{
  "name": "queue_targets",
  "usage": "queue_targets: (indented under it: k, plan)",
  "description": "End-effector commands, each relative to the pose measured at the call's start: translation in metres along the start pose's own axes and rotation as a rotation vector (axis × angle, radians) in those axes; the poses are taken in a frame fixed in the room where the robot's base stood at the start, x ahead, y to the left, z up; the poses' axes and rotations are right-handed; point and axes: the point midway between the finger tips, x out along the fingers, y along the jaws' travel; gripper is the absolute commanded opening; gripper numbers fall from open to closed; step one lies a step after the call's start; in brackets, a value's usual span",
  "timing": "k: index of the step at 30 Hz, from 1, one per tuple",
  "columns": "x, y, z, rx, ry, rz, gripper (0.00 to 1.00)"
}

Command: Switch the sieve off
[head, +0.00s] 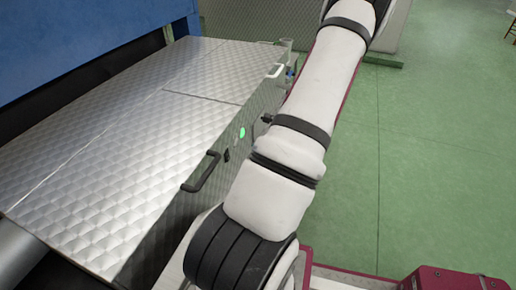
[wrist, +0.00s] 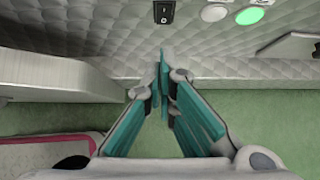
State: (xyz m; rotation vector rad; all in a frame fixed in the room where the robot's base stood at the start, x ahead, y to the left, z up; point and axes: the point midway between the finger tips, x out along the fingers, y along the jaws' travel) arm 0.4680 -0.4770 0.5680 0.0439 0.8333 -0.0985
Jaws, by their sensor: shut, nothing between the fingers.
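The sieve appears to be the large quilted-metal machine (head: 110,150) on the left of the head view. Its side panel (wrist: 110,40) fills the top of the wrist view. On the panel is a black rocker switch (wrist: 164,12), also seen in the head view (head: 226,155). To its right are a pale round button (wrist: 213,13) and a lit green one (wrist: 250,15); the green light (head: 242,132) glows in the head view too. My gripper (wrist: 163,55) is shut and empty, its tips just below the switch in the picture. The head view does not show my gripper.
A black handle (head: 201,172) and a pale handle (head: 275,71) stick out along the machine's edge. A blue housing (head: 90,35) stands behind. A clear jar-like thing (head: 286,46) is at the far corner. Green floor (head: 430,150) is open to the right.

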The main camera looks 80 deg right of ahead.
Motion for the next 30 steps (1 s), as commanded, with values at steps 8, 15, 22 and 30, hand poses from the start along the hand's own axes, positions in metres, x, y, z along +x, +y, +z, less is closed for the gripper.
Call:
queue_targets:
  k: [8,15,22,30]
  plan:
    - [0.013,-0.001,-0.030,0.011,-0.122,0.018,0.00]
    - [0.015,-0.005,-0.048,-0.002,-0.216,0.004,0.00]
    - [0.014,-0.005,-0.048,-0.003,-0.221,0.002,0.00]
    - [0.025,-0.004,-0.046,-0.002,-0.222,0.003,0.00]
